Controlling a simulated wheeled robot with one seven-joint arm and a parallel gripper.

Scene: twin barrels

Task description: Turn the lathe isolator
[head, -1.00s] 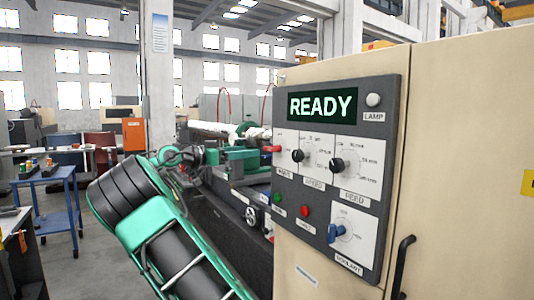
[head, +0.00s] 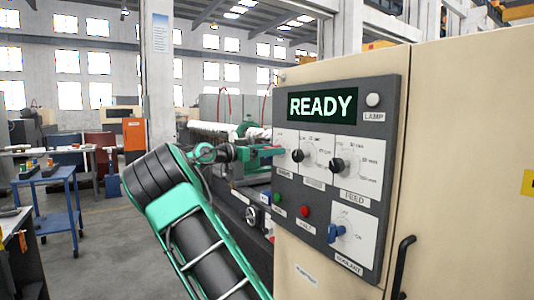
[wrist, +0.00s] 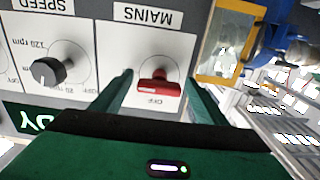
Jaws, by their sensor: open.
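The control panel (head: 330,170) on the beige lathe cabinet carries the isolator, a red rotary handle (wrist: 158,86) on a white plate marked MAINS. The wrist view is upside down; an OFF mark shows beside the handle. My gripper (head: 262,153) is at the panel's left edge in the head view, with its green fingers open. In the wrist view my gripper (wrist: 160,78) has one finger on each side of the red handle, with gaps visible. Contact with the panel cannot be told. In the head view the gripper largely hides the handle.
The SPEED knob (head: 298,156) is close to the right of the isolator, with the FEED knob (head: 337,164) beyond. A READY display (head: 322,104) is above. A green button (head: 278,198), red button (head: 305,211) and blue coolant knob (head: 337,233) sit below.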

